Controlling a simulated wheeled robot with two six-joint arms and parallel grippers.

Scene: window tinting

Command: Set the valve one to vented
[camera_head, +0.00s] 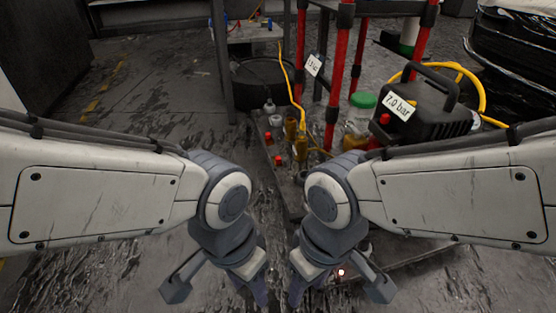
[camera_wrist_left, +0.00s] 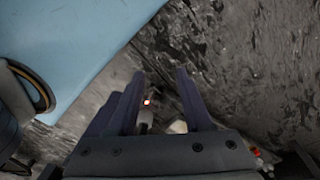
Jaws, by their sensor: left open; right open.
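Small valve-like fittings with red and brass parts stand on a low board in the middle of the head view, such as a red-topped one (camera_head: 278,161) and a brass one (camera_head: 301,149). I cannot tell which is valve one, or its setting. My left gripper (camera_head: 259,289) points down at the bottom centre, nearer to me than these fittings. In the left wrist view, its fingers (camera_wrist_left: 158,95) are apart, with a small glowing red light (camera_wrist_left: 147,102) in line with the gap. My right gripper (camera_head: 299,287) also points down, close beside the left one; both are partly cut off.
A black compressor (camera_head: 432,112) labelled "7.0 bar" stands at the right, beside a green-lidded jar (camera_head: 362,111). Red posts (camera_head: 338,70), a yellow hose (camera_head: 292,85) and a black tub (camera_head: 262,85) are behind the fittings. Floor at left is clear.

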